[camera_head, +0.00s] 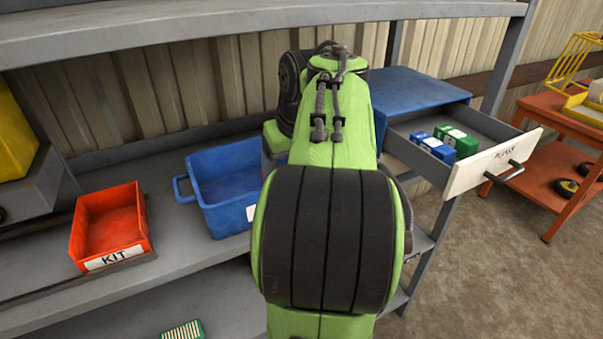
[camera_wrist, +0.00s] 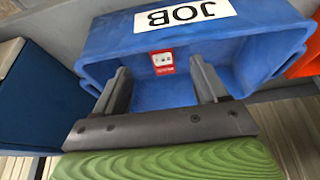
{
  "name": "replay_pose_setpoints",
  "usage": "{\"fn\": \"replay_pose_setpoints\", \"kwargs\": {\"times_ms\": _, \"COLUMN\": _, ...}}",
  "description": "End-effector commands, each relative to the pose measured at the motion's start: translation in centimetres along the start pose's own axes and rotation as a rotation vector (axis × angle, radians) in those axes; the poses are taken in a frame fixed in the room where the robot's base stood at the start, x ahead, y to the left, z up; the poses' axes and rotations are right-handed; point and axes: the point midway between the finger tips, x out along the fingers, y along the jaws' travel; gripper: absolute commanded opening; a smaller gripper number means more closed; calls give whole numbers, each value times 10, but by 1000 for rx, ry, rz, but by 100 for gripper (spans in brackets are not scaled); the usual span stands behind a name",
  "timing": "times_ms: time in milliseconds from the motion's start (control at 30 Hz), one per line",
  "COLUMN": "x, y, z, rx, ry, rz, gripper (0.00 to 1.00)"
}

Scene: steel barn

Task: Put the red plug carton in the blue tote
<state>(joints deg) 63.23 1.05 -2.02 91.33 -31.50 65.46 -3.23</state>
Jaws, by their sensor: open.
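The blue tote (camera_head: 222,183) stands on the shelf, left of my arm, and my arm hides its right part. In the wrist view the blue tote (camera_wrist: 110,48) fills the middle, with a white JOB label. The red plug carton (camera_wrist: 163,62), with a white patch on its face, shows inside the tote near the labelled wall. My gripper (camera_wrist: 160,68) is over the tote with its two fingers spread, one on each side of the carton in the picture. Gaps show between fingers and carton. In the head view my arm hides the gripper and the carton.
A red KIT bin (camera_head: 108,228) stands left of the tote. At right, a blue cabinet (camera_head: 415,92) has its drawer (camera_head: 480,170) pulled out, holding blue cartons (camera_head: 430,147) and green cartons (camera_head: 462,142). An upper shelf (camera_head: 200,24) runs above. An orange cart (camera_head: 550,150) stands far right.

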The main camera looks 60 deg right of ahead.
Motion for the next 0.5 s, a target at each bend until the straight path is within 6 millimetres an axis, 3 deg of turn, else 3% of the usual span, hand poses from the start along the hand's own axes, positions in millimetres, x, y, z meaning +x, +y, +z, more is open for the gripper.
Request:
{"fn": "replay_pose_setpoints", "kwargs": {"times_ms": 200, "x": -20, "y": -1, "z": 50, "rx": 0, "ry": 2, "rz": 0, "gripper": 72}}
{"fn": "replay_pose_setpoints", "kwargs": {"times_ms": 333, "x": -25, "y": 0, "z": 64, "rx": -1, "ry": 1, "rz": -1, "gripper": 72}}
{"fn": "replay_pose_setpoints", "kwargs": {"times_ms": 500, "x": -26, "y": 0, "z": 66, "rx": -2, "ry": 1, "rz": 0, "gripper": 72}}
